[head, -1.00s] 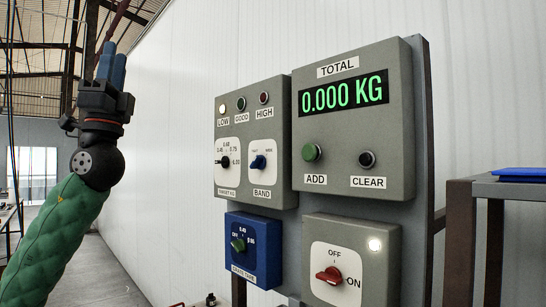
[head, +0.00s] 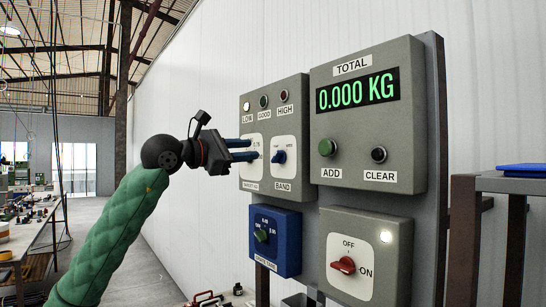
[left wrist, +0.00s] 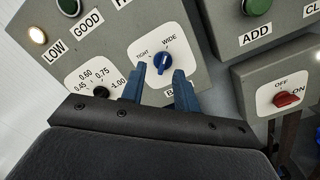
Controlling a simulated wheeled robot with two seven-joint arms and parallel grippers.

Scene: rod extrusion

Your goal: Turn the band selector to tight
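The band selector is a blue knob (head: 279,156) on a white plate marked TIGHT and WIDE, above the BAND label. In the left wrist view the blue knob (left wrist: 163,63) sits just beyond my fingertips, towards the right finger. I cannot tell for sure which mark it points at. My left gripper (head: 256,150) has its two blue fingers apart, in front of the target dial, left of the knob. In the left wrist view the open gripper (left wrist: 159,76) has nothing between its fingers. My right gripper is not in view.
The target dial (left wrist: 101,91) is left of the knob, partly hidden by my gripper. The LOW lamp (head: 246,106) is lit. The total box (head: 415,150) reads 0.000 KG. A blue box with a green knob (head: 261,236) and a red switch (head: 344,265) are below.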

